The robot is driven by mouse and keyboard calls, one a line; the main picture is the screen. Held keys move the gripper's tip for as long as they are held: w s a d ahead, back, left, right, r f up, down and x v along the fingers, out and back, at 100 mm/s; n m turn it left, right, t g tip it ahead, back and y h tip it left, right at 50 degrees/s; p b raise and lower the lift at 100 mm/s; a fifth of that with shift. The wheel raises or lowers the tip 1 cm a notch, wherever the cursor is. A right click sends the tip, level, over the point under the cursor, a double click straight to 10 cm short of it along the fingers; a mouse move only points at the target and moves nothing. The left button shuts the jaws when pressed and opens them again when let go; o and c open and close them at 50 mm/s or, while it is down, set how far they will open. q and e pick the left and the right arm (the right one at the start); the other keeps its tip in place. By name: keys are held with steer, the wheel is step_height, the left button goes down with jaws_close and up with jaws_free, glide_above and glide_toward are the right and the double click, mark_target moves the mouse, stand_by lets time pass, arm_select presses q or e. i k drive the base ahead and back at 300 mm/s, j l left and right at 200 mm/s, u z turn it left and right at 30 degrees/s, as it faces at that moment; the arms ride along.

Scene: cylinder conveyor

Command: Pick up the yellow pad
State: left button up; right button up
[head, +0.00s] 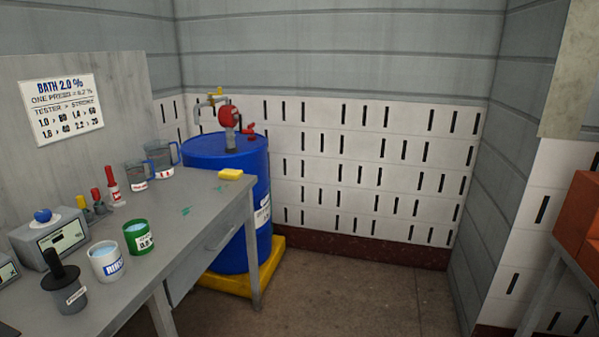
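The yellow pad (231,174) is a small flat block lying on the grey table (196,215), near its far right corner.
A blue drum (228,163) with a red-topped pump stands behind the table on a yellow base (268,262). Two jugs (160,158), a red bottle (113,186), a green can (139,236), a white RINSE cup (108,262) and a meter (50,237) stand left of the pad. Floor right of the table is clear.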

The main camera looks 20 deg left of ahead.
mark_target(227, 173)
steer(key=i+u, duration=0.1)
steer(key=i, duration=0.55)
steer(key=i+l, duration=0.15)
steer(key=i, duration=0.55)
steer(key=i+l+u, duration=0.1)
steer(key=i+u, duration=0.3)
steer(key=i+l+u, duration=0.3)
steer(key=i+u, duration=0.15)
steer(key=i, duration=0.1)
